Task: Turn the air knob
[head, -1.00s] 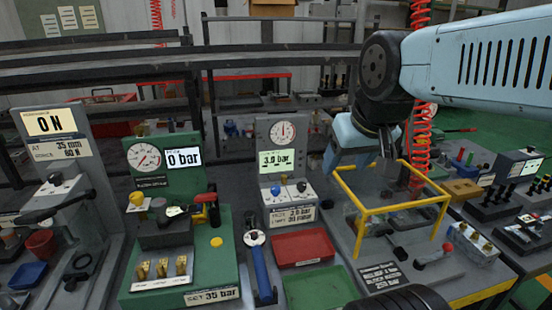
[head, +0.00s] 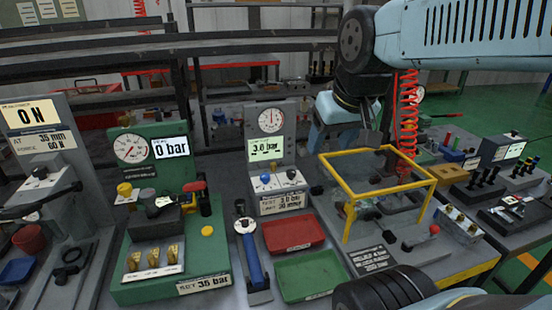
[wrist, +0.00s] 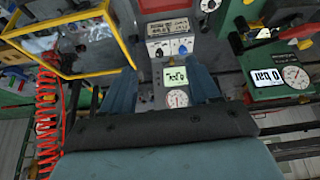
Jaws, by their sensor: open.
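A grey upright panel holds a round gauge (head: 271,121) and a lit display (head: 265,149) that seems to read 3.0 bar. My gripper (head: 345,140) is open and empty, to the right of the panel and above the knobs. It touches neither knob. Its two blue fingers (wrist: 161,75) stand apart in the wrist view.
A yellow frame (head: 375,152) stands right of the panel, close below my gripper. A red coiled hose (head: 408,110) hangs behind it. A red tray (head: 293,233) and green tray (head: 303,275) lie in front. A green press unit (head: 165,265) stands left.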

